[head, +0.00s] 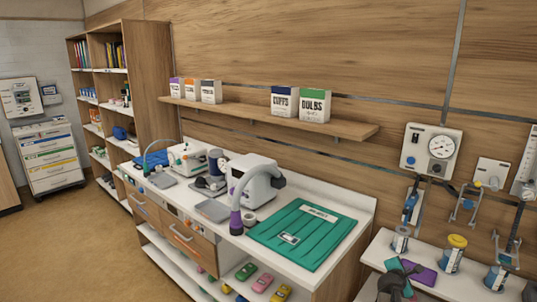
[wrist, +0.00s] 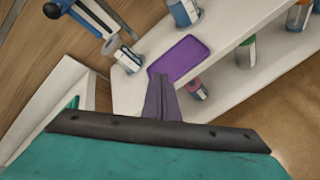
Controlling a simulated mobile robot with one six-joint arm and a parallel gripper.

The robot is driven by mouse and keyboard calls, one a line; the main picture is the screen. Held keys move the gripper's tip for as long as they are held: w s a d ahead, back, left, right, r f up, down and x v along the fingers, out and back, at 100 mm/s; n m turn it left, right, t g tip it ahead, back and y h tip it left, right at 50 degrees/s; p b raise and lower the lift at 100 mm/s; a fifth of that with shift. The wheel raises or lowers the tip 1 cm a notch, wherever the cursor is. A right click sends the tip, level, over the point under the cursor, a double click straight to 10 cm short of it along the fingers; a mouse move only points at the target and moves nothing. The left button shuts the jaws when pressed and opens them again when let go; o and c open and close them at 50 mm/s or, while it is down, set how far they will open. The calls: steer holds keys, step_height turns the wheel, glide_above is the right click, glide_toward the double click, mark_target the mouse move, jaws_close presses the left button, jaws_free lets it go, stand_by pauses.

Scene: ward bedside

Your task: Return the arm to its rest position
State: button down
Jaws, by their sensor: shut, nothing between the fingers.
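My gripper (wrist: 160,98) shows in the wrist view as two dark purple-grey fingers lying together, with nothing between them. Its fingertips point towards a purple flat piece (wrist: 180,58) on a white shelf; whether they touch it is unclear. In the head view a dark grey and teal part of my arm stands at the bottom edge, in front of the white shelf at the right. The purple piece (head: 418,272) shows there just beside it. The rest of my arm is out of the frame.
Labelled canisters, one with a yellow top (head: 453,253), stand on the right-hand white shelf (head: 385,246) close to my arm. A gauge panel (head: 431,150) hangs above. A counter (head: 345,205) with a green folder (head: 304,235) and machines is to the left. Open floor (head: 70,255) lies at far left.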

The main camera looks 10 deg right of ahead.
steer(key=s+a+f+m+g+y+b, duration=0.2)
steer(key=s+a+f+m+g+y, duration=0.15)
steer(key=a+f, duration=1.15)
steer(key=s+a+f+m+g+y+b, duration=0.1)
steer(key=s+a+f+m+g+y, duration=0.3)
steer(key=a+f, duration=1.05)
steer(key=s+a+f+m+g+y+b, duration=0.1)
steer(key=s+a+f+m, duration=0.3)
steer(key=s+a, duration=0.7)
steer(key=s+a+f+m+g+y+b, duration=0.2)
steer(key=s+a+f, duration=0.6)
steer(key=s+a, duration=0.4)
steer(key=shift+s+m+g, duration=0.6)
steer(key=shift+m+g, duration=0.25)
steer(key=shift+g, duration=0.3)
